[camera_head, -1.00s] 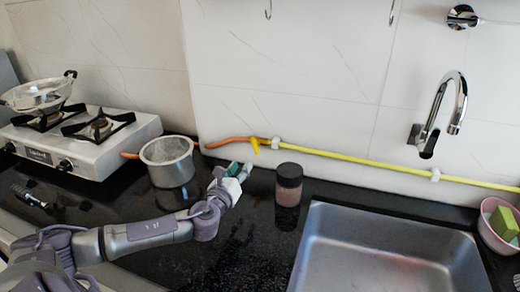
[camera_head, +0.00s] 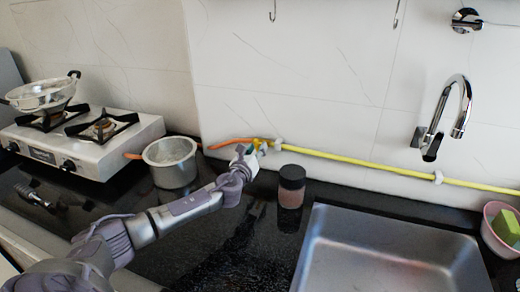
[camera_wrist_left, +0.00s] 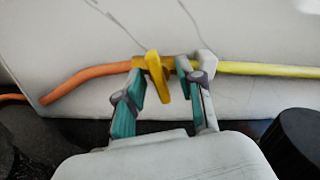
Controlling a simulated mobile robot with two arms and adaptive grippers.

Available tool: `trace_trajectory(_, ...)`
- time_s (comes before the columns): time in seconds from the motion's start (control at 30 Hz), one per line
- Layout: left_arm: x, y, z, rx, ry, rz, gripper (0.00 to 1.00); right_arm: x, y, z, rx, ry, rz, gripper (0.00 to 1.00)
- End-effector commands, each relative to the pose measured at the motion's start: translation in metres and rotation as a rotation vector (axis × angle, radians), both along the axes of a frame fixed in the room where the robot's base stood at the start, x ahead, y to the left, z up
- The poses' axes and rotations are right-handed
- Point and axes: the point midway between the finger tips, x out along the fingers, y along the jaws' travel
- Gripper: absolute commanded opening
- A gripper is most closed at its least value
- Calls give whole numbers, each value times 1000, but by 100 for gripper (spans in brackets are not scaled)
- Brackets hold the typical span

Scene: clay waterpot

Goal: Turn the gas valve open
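The gas valve has a yellow handle, seen up close in the left wrist view (camera_wrist_left: 155,68) and small in the head view (camera_head: 257,142). It sits on the wall pipe, where the orange hose (camera_wrist_left: 90,74) meets the yellow pipe (camera_wrist_left: 265,69). The handle points down, slightly tilted. My left gripper (camera_head: 258,149) is at the valve. In the left wrist view its teal-padded fingers (camera_wrist_left: 160,80) are apart, one on each side of the handle, with visible gaps. My right gripper is not in view.
A metal pot (camera_head: 170,160) stands left of my left arm, near the gas stove (camera_head: 95,150). A dark-lidded jar (camera_head: 291,185) stands close to the right of the gripper. The sink (camera_head: 385,250) is further right. The wall is just behind the pipe.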

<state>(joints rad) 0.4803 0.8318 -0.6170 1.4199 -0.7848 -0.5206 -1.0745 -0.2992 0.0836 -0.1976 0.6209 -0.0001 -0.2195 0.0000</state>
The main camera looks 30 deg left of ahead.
Motion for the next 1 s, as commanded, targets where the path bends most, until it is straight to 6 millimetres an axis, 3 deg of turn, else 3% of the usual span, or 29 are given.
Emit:
trace_trajectory(0.03, 0, 0, 0, 0, 0, 0, 31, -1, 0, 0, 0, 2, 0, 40)
trace_trajectory(0.23, 0, 0, 0, 0, 0, 0, 0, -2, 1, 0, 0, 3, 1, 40)
trace_trajectory(0.67, 0, 0, 1, -44, -14, 0, 0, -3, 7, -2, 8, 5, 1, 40)
trace_trajectory(1.0, 0, 0, 1, -266, -69, -1, 0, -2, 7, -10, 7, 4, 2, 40)
